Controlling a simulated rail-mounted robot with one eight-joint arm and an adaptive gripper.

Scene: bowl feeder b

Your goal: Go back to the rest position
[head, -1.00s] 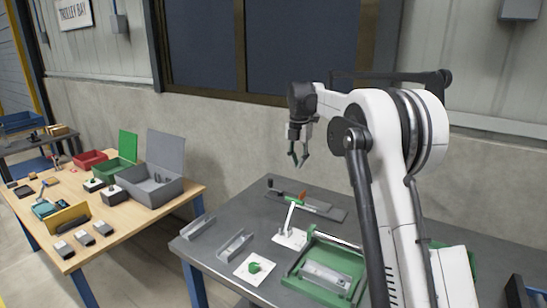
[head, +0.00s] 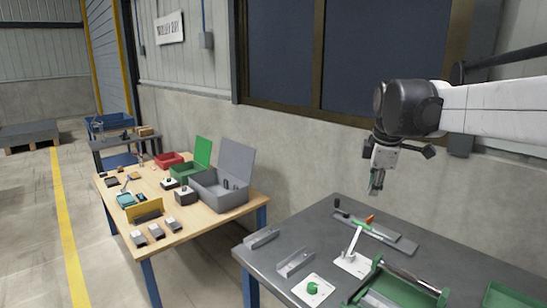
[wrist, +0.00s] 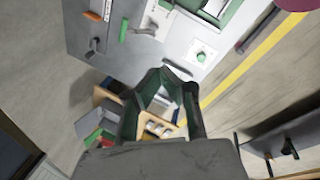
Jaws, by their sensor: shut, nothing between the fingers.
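My gripper (head: 376,186) hangs in the air above the back left part of the dark metal bench (head: 325,232), pointing down. Its fingers are closed with nothing between them. In the wrist view the gripper (wrist: 172,76) shows large in the middle, with benches and floor far beyond it. My white arm comes in from the right in the head view. No held object shows. The gripper is apart from everything on the bench.
Below the gripper are a lever fixture (head: 356,240), a flat grey rail (head: 398,242), a white plate with a green knob (head: 313,289), and a green tray (head: 440,294). A wooden table (head: 190,228) with bins stands left. The wall (head: 300,155) is behind.

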